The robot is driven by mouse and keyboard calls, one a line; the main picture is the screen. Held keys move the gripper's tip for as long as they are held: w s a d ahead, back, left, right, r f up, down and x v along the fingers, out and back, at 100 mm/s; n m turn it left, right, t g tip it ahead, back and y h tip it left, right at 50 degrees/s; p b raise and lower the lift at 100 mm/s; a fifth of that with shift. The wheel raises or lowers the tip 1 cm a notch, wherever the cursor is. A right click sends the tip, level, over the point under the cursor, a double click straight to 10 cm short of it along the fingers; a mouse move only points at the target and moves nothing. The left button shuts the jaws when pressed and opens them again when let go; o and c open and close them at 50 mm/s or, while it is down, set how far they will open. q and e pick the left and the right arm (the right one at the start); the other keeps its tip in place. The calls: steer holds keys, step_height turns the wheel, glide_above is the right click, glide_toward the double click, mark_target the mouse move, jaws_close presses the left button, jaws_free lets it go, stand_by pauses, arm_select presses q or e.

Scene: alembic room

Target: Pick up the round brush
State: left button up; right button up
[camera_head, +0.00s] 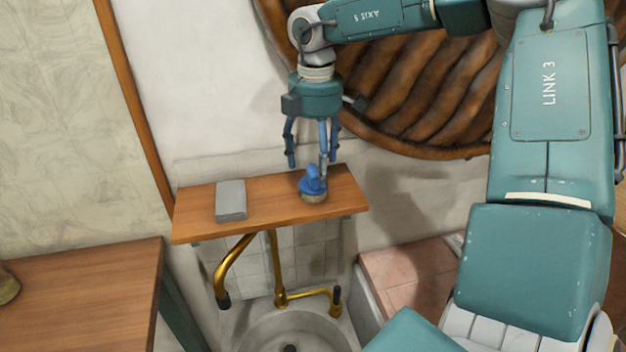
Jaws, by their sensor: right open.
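The round brush (312,189) has a blue top with a knob and a pale bristle base. It sits on the right half of a small wooden shelf (270,214) in the head view. My right gripper (307,166) points down just above the brush, with its blue fingers spread apart. One finger comes down close by the brush's knob; I cannot tell if it touches. The gripper holds nothing. My left gripper is not in view.
A grey block (231,200) lies on the shelf left of the brush. Below are brass pipes (279,270) and a round basin (290,333). A wooden table (80,300) stands at lower left. A large ribbed brown form (420,90) is behind my arm.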

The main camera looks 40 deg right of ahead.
mark_target(313, 169)
steer(key=f, duration=0.2)
steer(key=w+f+p, duration=0.1)
steer(key=f, duration=0.1)
steer(key=shift+d+f, duration=0.1)
steer(key=shift+f, duration=0.15)
steer(key=shift+s, duration=0.1)
steer(key=shift+c, duration=0.8)
steer(key=c, duration=1.2)
steer(key=shift+o, duration=0.2)
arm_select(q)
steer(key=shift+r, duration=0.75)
arm_select(e)
steer(key=shift+r, duration=0.2)
